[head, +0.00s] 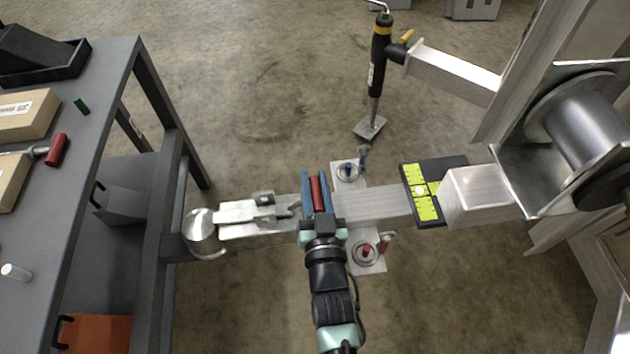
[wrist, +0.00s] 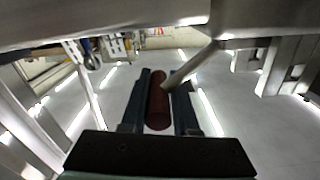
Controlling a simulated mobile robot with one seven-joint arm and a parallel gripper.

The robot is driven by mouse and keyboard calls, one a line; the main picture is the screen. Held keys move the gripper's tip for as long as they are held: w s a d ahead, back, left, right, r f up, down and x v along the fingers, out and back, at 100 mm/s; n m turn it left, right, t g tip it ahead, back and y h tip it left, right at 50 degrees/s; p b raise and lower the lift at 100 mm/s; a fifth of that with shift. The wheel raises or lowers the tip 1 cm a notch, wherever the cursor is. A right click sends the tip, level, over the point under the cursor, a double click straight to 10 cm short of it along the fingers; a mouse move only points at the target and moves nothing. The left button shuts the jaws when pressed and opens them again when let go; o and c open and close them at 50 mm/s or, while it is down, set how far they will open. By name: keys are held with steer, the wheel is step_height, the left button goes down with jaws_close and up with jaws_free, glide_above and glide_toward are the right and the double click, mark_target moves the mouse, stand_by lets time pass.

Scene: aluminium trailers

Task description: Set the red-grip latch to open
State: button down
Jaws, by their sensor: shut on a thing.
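The latch's red grip (head: 317,194) is a short dark-red cylinder above the trailer's aluminium coupler bar. My gripper (head: 318,182) is over the bar with its two blue fingers on either side of the grip, shut on it. The wrist view shows the red grip (wrist: 159,100) lengthwise between the fingers (wrist: 163,98), with a metal rod (wrist: 190,66) running from it up to the right. The latch mechanism (head: 262,207) lies on the coupler just left of my gripper. My gripper hides part of the latch in the head view.
A ball-shaped coupler end (head: 201,232) is at the bar's left. A small red-handled part (head: 386,243) and a blue-handled one (head: 364,158) flank the bar. A jack (head: 378,75) stands behind. A grey bench (head: 90,150) is left.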

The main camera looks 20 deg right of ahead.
steer(key=shift+s+d+f, duration=0.1)
steer(key=shift+s+d, duration=0.05)
steer(key=shift+d, duration=0.1)
